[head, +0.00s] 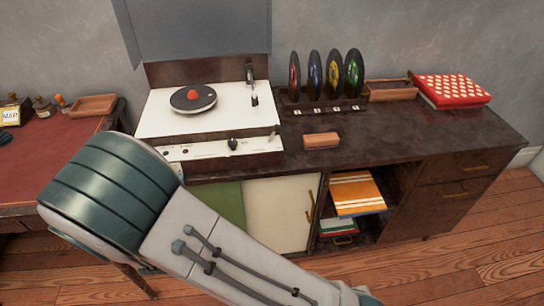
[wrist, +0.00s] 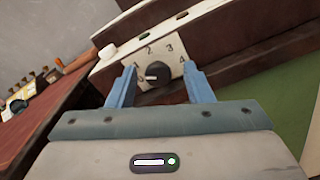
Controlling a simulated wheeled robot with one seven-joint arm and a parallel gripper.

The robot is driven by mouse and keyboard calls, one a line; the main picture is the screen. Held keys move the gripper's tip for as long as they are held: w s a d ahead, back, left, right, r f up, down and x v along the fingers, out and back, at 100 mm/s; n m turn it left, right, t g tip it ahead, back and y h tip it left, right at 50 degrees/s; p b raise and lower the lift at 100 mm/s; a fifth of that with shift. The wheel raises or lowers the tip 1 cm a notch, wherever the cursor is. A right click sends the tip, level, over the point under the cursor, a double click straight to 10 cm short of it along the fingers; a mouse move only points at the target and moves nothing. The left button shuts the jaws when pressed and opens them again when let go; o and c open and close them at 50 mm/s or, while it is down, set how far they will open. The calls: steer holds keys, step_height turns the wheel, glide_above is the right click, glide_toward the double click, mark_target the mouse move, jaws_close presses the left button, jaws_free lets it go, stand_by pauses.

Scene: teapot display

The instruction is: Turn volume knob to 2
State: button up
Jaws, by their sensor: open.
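The volume knob (wrist: 158,73) is a round black knob with a white pointer mark, on a pale front panel (wrist: 172,55) in the wrist view. Numbers 2, 3 and 4 are readable around it; the marks at its left are hard to read. The pointer mark faces left, below the 2. My gripper (wrist: 159,67) is open, with one blue finger on each side of the knob. I cannot tell whether either finger touches it.
A white button (wrist: 107,50) sits left of the dial. A black control (head: 232,143) is on the panel. A wooden block (head: 321,140) lies to the right, with upright records (head: 314,76) behind it. A red-topped desk (head: 35,150) stands at the left.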

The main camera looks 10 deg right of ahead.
steer(key=s+a+n+p, duration=0.1)
steer(key=s+n+p, duration=0.35)
steer(key=s, duration=0.95)
steer(key=d+r+m+g+h+p, duration=0.1)
steer(key=d+r+m+g+h, duration=0.2)
steer(key=d+m, duration=0.3)
steer(key=d+r+m+g+h+p, duration=0.2)
steer(key=d+r+m+g, duration=0.3)
steer(key=d, duration=0.6)
steer(key=d+r+m+g+h+p, duration=0.2)
steer(key=d+r+m+g, duration=0.3)
steer(key=d+m, duration=0.3)
steer(key=shift+w+d+g+h, duration=0.4)
steer(key=shift+g+h, duration=0.3)
steer(key=shift+h, duration=0.1)
steer(key=shift+m, duration=0.25)
